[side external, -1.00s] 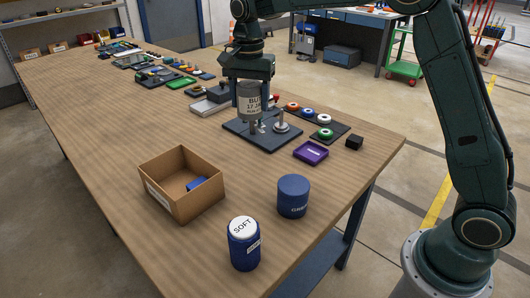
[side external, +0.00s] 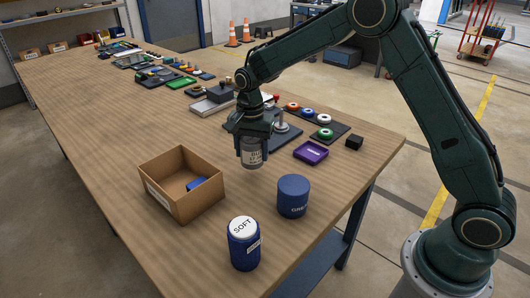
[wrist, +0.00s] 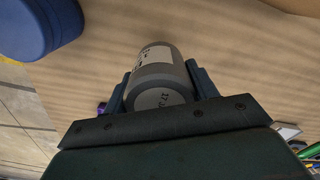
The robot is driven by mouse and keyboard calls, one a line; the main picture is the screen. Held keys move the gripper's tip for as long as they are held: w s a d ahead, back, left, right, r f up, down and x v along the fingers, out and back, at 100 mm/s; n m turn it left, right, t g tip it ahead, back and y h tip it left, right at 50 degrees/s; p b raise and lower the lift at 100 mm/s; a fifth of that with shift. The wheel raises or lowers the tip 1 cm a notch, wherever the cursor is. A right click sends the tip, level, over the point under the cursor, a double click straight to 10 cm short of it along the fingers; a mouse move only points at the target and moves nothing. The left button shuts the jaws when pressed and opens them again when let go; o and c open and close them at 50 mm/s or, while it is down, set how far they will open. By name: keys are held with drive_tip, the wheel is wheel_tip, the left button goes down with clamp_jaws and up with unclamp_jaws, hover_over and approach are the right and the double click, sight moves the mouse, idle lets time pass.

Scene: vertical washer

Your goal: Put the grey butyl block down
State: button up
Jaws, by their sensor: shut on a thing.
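The grey butyl block (side external: 251,155) is a grey cylinder with a pale printed label. My gripper (side external: 252,150) is shut on it and points down, in front of the dark fixture plate (side external: 233,122). In the wrist view the block (wrist: 160,77) sits between the two fingers of my gripper (wrist: 161,88), with its label on the side and print on its near end. The block looks close to the wooden table top. I cannot tell whether its lower end touches the wood.
A cardboard box (side external: 166,199) with a blue item inside stands at the left front. A blue cylinder (side external: 293,195) and a white-topped blue jar marked SOFT (side external: 244,243) stand nearer the camera. A purple tray (side external: 311,152) lies to the right. Bare wood lies between the box and the blue cylinder.

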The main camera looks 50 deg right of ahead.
sight(251, 139)
drive_tip(key=shift+f, duration=2.15)
drive_tip(key=shift+f, duration=0.1)
drive_tip(key=o, duration=1.2)
wheel_tip(251, 139, up, 11)
drive_tip(key=shift+r, duration=0.6)
